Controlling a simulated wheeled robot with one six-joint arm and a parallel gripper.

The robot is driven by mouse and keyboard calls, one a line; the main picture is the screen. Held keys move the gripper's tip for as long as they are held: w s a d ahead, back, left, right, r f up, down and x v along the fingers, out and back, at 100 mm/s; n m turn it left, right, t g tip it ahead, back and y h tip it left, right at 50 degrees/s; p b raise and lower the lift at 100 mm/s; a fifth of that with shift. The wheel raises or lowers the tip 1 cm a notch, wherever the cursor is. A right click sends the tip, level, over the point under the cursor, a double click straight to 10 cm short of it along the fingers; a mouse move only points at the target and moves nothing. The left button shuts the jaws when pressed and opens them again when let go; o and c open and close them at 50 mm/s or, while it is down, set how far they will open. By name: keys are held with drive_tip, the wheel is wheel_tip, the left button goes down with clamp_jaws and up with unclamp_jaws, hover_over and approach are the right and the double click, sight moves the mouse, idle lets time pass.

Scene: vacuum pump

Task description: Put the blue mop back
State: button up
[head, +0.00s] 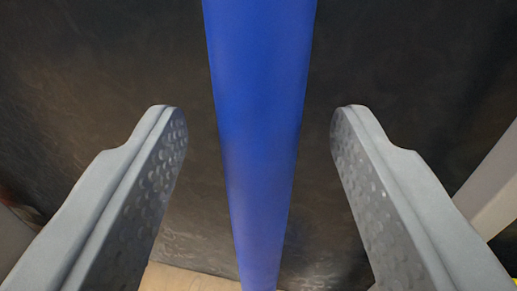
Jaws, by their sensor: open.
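The blue mop's handle (259,120) runs from the top edge to the bottom edge in the middle of the head view. It looks wider at the top and narrower toward the bottom. The mop's head is out of view. My gripper (258,122) is open, with one grey dimpled finger on each side of the handle. A gap shows between the handle and each finger, so neither finger appears to touch it. I cannot tell from this view whether the handle is fully between the fingers in depth.
A dark, mottled surface (110,70) fills most of the background. A strip of light tan floor (185,279) shows at the bottom. A pale grey beam (492,185) stands at the right edge, with a bit of yellow in the lower right corner.

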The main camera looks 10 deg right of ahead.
drive_tip(key=s+a, duration=0.1)
drive_tip(key=s, duration=0.9)
drive_tip(key=shift+a, duration=0.1)
drive_tip(key=s+r+y, duration=0.1)
drive_tip(key=s+r, duration=0.2)
drive_tip(key=r, duration=0.9)
drive_tip(key=s+r, duration=0.2)
drive_tip(key=r, duration=1.1)
drive_tip(key=s+r+y, duration=0.1)
drive_tip(key=s+r, duration=0.2)
drive_tip(key=r, duration=0.9)
drive_tip(key=s+r, duration=0.6)
drive_tip(key=s, duration=0.4)
drive_tip(key=s+d+r+n, duration=0.1)
drive_tip(key=s+r, duration=0.6)
drive_tip(key=s, duration=0.4)
drive_tip(key=s+r, duration=0.7)
drive_tip(key=s, duration=0.4)
drive_tip(key=shift+d+r, duration=0.15)
